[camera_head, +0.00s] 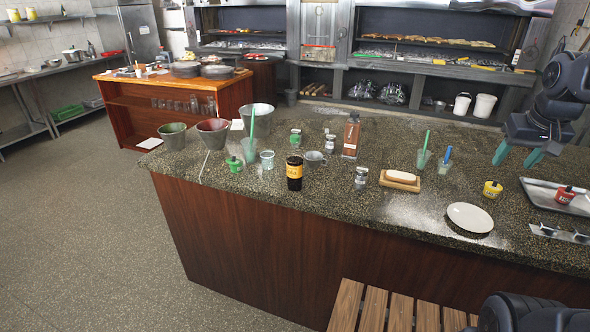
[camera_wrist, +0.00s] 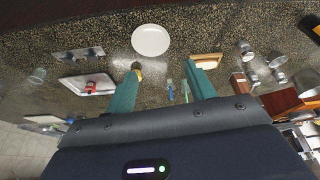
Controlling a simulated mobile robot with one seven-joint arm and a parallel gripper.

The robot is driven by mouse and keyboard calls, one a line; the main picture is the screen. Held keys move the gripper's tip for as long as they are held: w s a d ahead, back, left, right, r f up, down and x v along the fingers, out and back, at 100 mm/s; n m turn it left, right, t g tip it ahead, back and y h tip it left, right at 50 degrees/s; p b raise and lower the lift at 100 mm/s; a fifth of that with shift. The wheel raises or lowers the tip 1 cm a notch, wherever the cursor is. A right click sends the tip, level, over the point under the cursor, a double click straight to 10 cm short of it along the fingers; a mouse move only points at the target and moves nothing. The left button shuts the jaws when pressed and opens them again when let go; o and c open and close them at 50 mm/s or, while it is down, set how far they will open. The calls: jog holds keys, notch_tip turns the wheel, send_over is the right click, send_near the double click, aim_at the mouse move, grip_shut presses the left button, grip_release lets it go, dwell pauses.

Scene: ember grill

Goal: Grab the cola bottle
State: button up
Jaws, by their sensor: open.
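No bottle carries a label I can read as cola. A dark container with a yellow band (camera_head: 294,173) stands upright near the counter's front edge, left of centre. A tall square bottle (camera_head: 351,136), reddish brown with a dark cap, stands upright further back; either may be the cola bottle. The square bottle also shows at the right in the wrist view (camera_wrist: 238,82). My gripper (camera_head: 517,156) is above the right part of the counter, well away from both. Its teal fingers are apart and empty, as the wrist view (camera_wrist: 161,72) shows.
The speckled counter (camera_head: 330,205) also holds a white plate (camera_head: 470,217), a soap-like block on a wooden dish (camera_head: 400,180), a yellow jar (camera_head: 492,189) and a tray with a red jar (camera_head: 564,195). Cups with upright tools (camera_head: 422,158) stand between my gripper and the bottles. Buckets (camera_head: 213,132) stand left.

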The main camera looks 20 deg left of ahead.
jog(key=w+a+r+n+g, duration=0.1)
jog(key=w+a+r+n, duration=0.35)
jog(key=w+a, duration=0.55)
jog(key=n+g, duration=0.3)
jog(key=n, duration=0.6)
send_over(295, 136)
jog(key=f, duration=0.7)
jog(key=shift+w, duration=0.35)
jog(key=shift+f, duration=0.4)
notch_tip(295, 136, down, 4)
jog(key=shift+f, duration=0.25)
jog(key=shift+s+f, duration=0.2)
jog(key=shift+f, duration=1.15)
jog(key=shift+s+f, duration=0.15)
jog(key=shift+f, duration=1.15)
grip_shut()
